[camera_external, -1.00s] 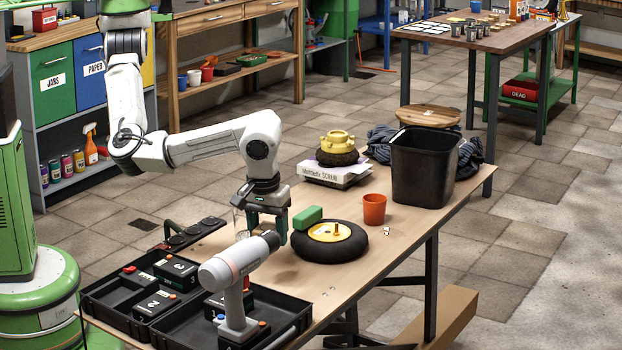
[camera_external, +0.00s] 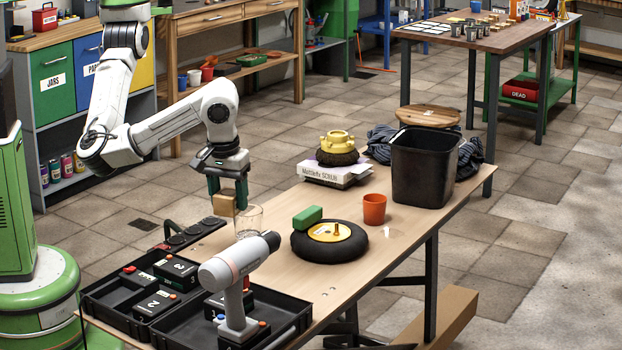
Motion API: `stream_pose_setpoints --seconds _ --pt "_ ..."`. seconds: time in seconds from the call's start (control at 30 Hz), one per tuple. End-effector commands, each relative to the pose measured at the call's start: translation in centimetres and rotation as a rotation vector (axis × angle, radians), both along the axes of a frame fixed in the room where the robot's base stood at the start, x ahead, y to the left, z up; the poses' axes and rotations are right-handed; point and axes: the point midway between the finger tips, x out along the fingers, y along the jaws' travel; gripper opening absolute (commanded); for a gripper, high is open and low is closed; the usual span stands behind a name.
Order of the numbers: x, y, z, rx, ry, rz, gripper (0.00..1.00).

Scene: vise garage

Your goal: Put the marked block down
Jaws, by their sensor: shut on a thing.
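My gripper (camera_external: 228,198) is shut on a tan block (camera_external: 222,206) and holds it at the far left edge of the workbench, beside the power strip. Any mark on the block is too small to make out. A clear glass (camera_external: 249,218) stands on the bench just right of the block. Whether the block touches the bench or hangs above it, I cannot tell.
A cordless drill (camera_external: 236,280) stands in black trays (camera_external: 290,308) in front. A power strip (camera_external: 188,234) lies left of the glass. A wheel (camera_external: 330,248) with a green block (camera_external: 307,217), an orange cup (camera_external: 374,208) and a black bin (camera_external: 425,170) are to the right.

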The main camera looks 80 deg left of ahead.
Motion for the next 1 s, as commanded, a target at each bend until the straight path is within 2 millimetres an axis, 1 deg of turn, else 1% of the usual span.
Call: stream_pose_setpoints --seconds 0.03,0.27,0.3,0.47,0.57,0.67,0.77,0.87,0.9,1.0 --pt "-0.1 -0.1 1.0 -0.007 0.001 0.002 0.26" --pt "0.0 0.1 4.2 -0.003 0.002 0.008 0.26" --pt "0.4 0.8 4.0 0.002 0.001 0.04 0.26" --pt "1.5 2.9 3.4 0.002 0.0 0.156 0.26" --pt "2.3 4.7 3.0 0.003 -0.001 0.246 0.26" --pt "3.2 6.9 2.7 0.003 0.0 0.357 0.26" --pt "4.2 9.9 2.6 0.004 -0.001 0.497 0.26" --pt "5.3 13.7 2.6 0.005 -0.003 0.67 0.26" --pt "5.7 15.3 2.6 0.005 -0.003 0.742 0.26" --pt "6.4 19.2 2.8 0.004 -0.003 0.914 0.26"
